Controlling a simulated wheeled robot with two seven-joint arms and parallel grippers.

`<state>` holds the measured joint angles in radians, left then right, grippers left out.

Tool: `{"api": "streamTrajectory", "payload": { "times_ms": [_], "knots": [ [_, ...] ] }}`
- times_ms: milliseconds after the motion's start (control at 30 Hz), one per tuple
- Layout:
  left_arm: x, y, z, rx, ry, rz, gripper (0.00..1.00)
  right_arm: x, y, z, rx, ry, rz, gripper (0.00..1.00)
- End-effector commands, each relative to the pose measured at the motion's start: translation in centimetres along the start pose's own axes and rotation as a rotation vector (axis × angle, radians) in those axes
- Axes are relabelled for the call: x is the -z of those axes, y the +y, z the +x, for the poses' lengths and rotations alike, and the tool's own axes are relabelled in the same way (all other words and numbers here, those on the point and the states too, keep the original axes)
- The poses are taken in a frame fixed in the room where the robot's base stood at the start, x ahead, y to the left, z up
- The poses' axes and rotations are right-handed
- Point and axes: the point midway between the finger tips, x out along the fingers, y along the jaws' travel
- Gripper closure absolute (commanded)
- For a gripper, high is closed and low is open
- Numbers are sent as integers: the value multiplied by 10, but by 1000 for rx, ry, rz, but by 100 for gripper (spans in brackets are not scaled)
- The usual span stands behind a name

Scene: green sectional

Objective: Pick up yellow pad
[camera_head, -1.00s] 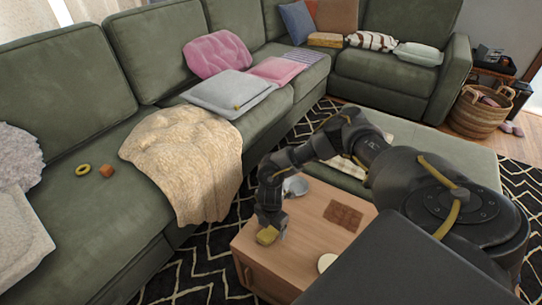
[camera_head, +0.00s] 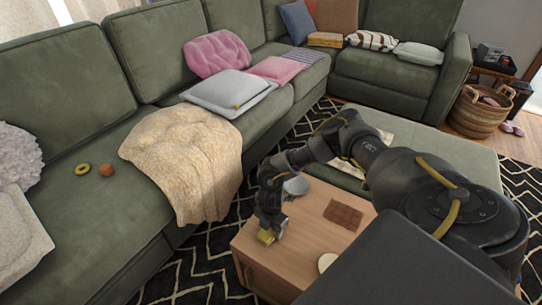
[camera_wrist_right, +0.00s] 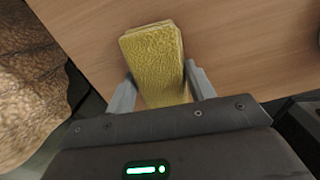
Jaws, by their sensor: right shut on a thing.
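The yellow pad (camera_head: 265,237) is a small textured block at the left end of the wooden coffee table. My right gripper (camera_head: 271,228) is above that end of the table with its fingers on the pad. In the right wrist view the yellow pad (camera_wrist_right: 156,62) sits between the two grey fingers (camera_wrist_right: 160,88), one on each side, with its far part sticking out past them. I cannot tell whether the pad is clear of the table top. My left gripper is not in view.
On the coffee table (camera_head: 300,252) lie a brown chocolate-like slab (camera_head: 343,214), a grey bowl (camera_head: 295,186) and a round pale item (camera_head: 327,262). The green sofa (camera_head: 100,220) with a beige blanket (camera_head: 185,160) runs along the left.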

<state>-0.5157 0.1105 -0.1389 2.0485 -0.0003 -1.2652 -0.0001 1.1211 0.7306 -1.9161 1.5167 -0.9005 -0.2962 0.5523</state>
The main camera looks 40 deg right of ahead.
Motion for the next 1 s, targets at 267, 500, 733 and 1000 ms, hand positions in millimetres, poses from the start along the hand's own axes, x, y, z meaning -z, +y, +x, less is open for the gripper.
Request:
{"api": "streamTrajectory", "payload": {
  "times_ms": [267, 500, 733, 1000],
  "knots": [
    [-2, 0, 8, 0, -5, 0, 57, 0, 1, -22, -2, 1, 1, 68],
    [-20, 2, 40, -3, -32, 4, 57, 29, -19, -77, -2, 4, -6, 68],
    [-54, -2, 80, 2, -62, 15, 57, 75, -51, -111, 1, 5, -7, 68],
    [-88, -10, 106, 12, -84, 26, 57, 108, -74, -127, 0, 2, -3, 68]
  ]
}}
